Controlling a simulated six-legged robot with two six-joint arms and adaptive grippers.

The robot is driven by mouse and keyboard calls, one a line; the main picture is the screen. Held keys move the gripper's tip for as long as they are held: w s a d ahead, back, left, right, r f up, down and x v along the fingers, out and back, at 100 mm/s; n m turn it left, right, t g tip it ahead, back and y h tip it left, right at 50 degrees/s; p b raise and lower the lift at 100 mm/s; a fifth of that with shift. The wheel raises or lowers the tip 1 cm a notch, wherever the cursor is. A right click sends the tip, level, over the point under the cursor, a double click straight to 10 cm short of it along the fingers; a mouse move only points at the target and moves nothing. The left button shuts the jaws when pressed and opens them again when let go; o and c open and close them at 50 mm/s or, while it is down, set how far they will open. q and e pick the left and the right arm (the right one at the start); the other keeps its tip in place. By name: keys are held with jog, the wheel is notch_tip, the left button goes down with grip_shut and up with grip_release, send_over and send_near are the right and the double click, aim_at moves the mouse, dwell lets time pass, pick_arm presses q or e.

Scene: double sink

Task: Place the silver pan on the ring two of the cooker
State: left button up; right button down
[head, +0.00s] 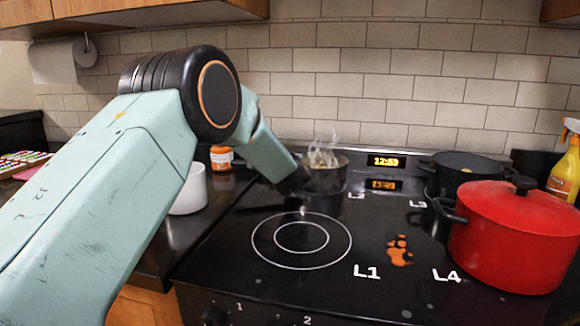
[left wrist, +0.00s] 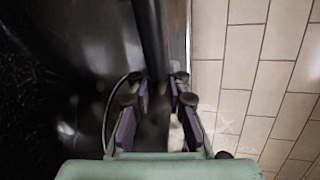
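The silver pan (head: 338,178) stands on the back-left ring of the cooker, by the label L2, with food in it and steam rising. My left gripper (head: 293,186) is at the pan's left side in the head view, its fingers dark against the hob. In the left wrist view its two purple-padded fingers (left wrist: 159,92) are apart, and a dark bar (left wrist: 152,35), apparently the pan's handle, runs up to between them. I cannot tell whether they grip it. My right gripper is not in view.
A red lidded pot (head: 515,240) stands at the front right by L4, a black pot (head: 468,170) at the back right. An orange stain (head: 400,251) lies between L1 and L4. A white cup (head: 189,190) and an orange jar (head: 221,157) stand left of the cooker. A tiled wall (head: 350,80) is behind.

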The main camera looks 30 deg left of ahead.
pick_arm(q)
jog(key=o, duration=0.4)
jog(key=shift+r, duration=0.15)
jog(key=shift+s+d+r, duration=0.1)
jog(key=shift+s+d, duration=0.05)
jog(key=shift+s, duration=0.1)
jog(key=p+v, duration=0.2)
jog(key=v, duration=0.8)
jog(key=shift+s, duration=0.15)
jog(key=shift+s+d+r, duration=0.1)
jog(key=shift+s+d, duration=0.15)
jog(key=shift+s, duration=0.2)
